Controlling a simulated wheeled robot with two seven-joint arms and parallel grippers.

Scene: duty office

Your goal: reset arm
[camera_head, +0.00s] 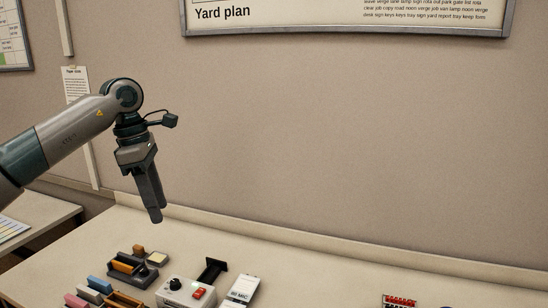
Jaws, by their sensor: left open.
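My left arm comes in from the left and bends down at the wrist. My left gripper (156,214) hangs with its fingers pointing down, in the air above the back left part of the desk (300,262). It is open with nothing in its jaws, though the fingers overlap in this view and the gap between them hardly shows. My right gripper and arm do not show.
A red item (400,300) lies front right. The middle desk is clear.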

